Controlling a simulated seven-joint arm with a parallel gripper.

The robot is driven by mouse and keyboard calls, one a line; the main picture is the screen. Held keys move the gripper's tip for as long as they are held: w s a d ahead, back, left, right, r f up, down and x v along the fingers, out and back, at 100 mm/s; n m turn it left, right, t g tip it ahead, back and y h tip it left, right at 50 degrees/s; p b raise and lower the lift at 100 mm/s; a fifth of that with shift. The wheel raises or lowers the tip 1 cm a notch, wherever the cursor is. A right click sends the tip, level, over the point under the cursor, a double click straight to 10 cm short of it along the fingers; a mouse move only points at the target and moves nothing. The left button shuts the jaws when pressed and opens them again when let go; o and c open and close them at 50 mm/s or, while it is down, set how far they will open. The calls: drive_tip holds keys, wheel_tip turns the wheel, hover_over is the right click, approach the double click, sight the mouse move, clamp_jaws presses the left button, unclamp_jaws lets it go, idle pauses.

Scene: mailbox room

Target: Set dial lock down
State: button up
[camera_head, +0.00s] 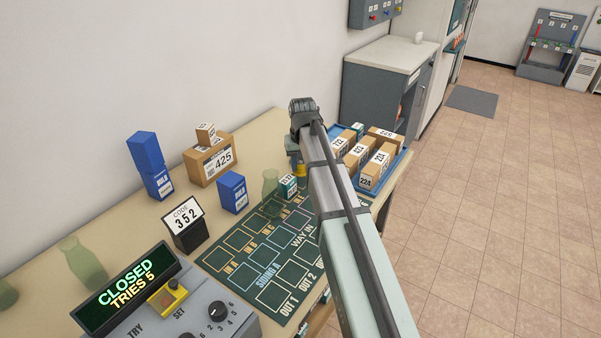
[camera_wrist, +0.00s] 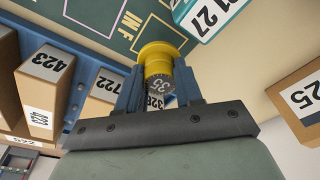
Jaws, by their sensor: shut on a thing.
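The dial lock (camera_wrist: 158,68) is a yellow cylinder with a wide yellow rim and a grey numbered face; "35" is readable. My gripper (camera_wrist: 153,85) is shut on it, with one blue finger on each side in the wrist view. In the head view, a bit of the yellow lock (camera_head: 300,169) shows below my gripper (camera_head: 296,163), over the table near the dark siding mat (camera_head: 270,262). My arm hides part of the mat and the table there. I cannot tell whether the lock touches the surface below it.
A teal box (camera_head: 288,186) and a green bottle (camera_head: 270,183) stand close left of my gripper. A blue tray (camera_head: 396,166) of labelled parcels lies to its right.

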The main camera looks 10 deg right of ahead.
sight(300, 172)
drive_tip(key=shift+f, duration=1.85)
drive_tip(key=shift+f, duration=0.1)
drive_tip(key=o, duration=1.1)
drive_tip(key=r, duration=0.4)
drive_tip(key=s+r, duration=0.1)
drive_tip(key=r, duration=0.7)
drive_tip(key=shift+s, duration=0.4)
